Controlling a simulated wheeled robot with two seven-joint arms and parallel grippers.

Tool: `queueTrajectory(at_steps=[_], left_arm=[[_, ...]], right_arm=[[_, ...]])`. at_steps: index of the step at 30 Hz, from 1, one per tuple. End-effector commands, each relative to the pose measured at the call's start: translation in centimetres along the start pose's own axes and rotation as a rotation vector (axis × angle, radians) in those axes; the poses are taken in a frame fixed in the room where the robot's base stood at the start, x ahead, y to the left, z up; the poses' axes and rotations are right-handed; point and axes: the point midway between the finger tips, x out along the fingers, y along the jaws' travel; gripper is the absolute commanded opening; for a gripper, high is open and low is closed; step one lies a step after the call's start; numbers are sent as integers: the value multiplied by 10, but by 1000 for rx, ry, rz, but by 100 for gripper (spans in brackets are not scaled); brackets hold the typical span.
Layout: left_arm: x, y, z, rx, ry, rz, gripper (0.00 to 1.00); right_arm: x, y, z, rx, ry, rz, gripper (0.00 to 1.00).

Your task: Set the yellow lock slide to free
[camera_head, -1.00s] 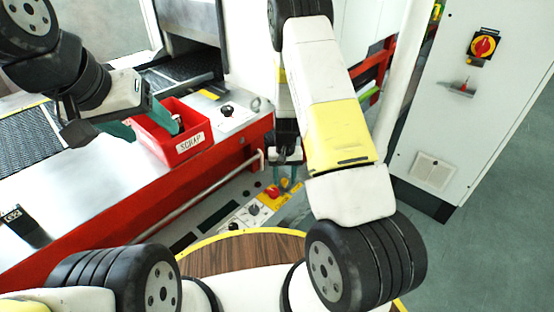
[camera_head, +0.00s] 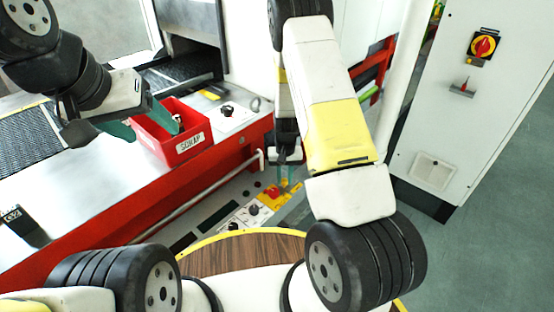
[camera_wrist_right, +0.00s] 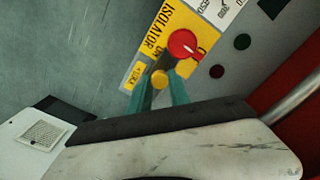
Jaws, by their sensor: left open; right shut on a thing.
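The yellow lock slide shows in the right wrist view as a small round yellow knob (camera_wrist_right: 160,79), beside a yellow tag (camera_wrist_right: 136,73) with small lettering. My right gripper (camera_wrist_right: 162,82) has its two teal fingers on either side of the knob, shut on it. In the head view my right gripper (camera_head: 289,174) reaches down to the control panel, and its fingers partly hide the slide there. My left gripper (camera_head: 152,130) is open, its teal fingers apart near the red scrap bin. The slide's set position cannot be read.
A red rotary isolator knob (camera_wrist_right: 184,44) sits on a yellow plate close to the slide. Dark round buttons (camera_wrist_right: 217,71) lie to its right. The red scrap bin (camera_head: 186,150) stands on the red-fronted machine.

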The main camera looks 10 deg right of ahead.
Motion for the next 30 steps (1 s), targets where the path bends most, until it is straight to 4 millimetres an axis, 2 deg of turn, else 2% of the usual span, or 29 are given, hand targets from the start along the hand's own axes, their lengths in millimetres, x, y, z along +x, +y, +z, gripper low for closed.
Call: queueTrajectory(at_steps=[23,26,30], left_arm=[[0,0,0,0,0,0,65],[0,0,0,0,0,0,65],[0,0,0,0,0,0,65]], right_arm=[[-1,0,0,0,0,0,0],[0,4,-4,2,0,0,0],[-1,19,-20,3,3,0,0]])
